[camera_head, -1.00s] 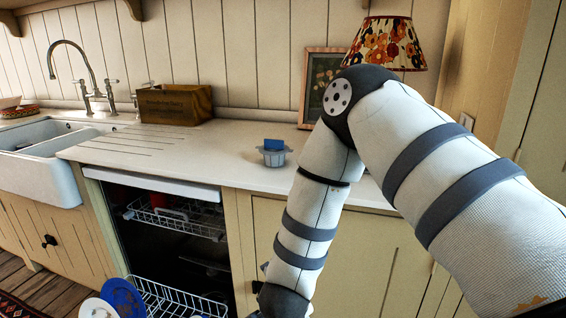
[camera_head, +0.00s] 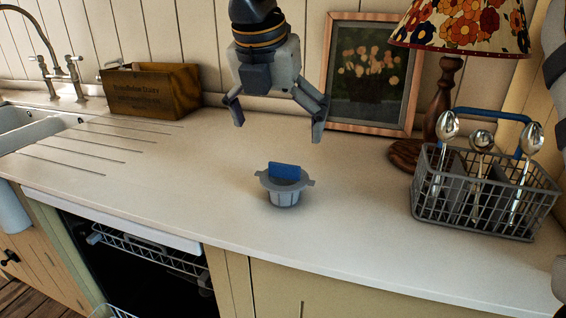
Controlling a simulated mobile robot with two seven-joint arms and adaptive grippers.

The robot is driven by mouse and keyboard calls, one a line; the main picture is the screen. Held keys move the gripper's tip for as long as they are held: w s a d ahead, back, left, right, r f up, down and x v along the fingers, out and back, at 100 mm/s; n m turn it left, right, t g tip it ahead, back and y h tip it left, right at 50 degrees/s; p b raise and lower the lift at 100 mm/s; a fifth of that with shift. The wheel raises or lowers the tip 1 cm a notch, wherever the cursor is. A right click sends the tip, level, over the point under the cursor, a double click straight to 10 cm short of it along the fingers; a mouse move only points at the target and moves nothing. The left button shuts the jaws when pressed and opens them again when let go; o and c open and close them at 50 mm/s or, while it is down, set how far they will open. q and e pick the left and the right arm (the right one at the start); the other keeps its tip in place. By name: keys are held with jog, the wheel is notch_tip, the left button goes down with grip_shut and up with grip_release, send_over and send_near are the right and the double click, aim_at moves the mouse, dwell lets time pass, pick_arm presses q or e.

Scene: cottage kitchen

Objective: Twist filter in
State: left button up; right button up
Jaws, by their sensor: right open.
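The filter (camera_head: 284,194) is a small grey ribbed cup with side tabs and a blue grip (camera_head: 285,171) on top. It stands upright on the white countertop (camera_head: 215,190), near the front edge. My right gripper (camera_head: 277,130) hangs above and behind it in the picture, fingers pointing down and spread apart, with nothing between them. It is apart from the filter. My left gripper is not in view. The dishwasher (camera_head: 130,265) is open below the counter at the lower left; the filter's seat in it is not visible.
A grey cutlery basket (camera_head: 480,205) with several spoons stands on the right of the counter. Behind are a lamp (camera_head: 447,95), a framed picture (camera_head: 372,75) and a wooden box (camera_head: 150,90). A sink (camera_head: 25,130) is at the left. The counter around the filter is clear.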

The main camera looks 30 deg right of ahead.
aim_at(283, 169)
jog(key=x, duration=0.7)
jog(key=s+x, duration=0.1)
jog(key=x, duration=0.3)
jog(key=shift+w+a+f, duration=0.15)
jog(key=shift+a+f, duration=0.15)
jog(key=shift+f, duration=0.2)
jog(key=c, duration=0.9)
jog(key=shift+r, duration=0.1)
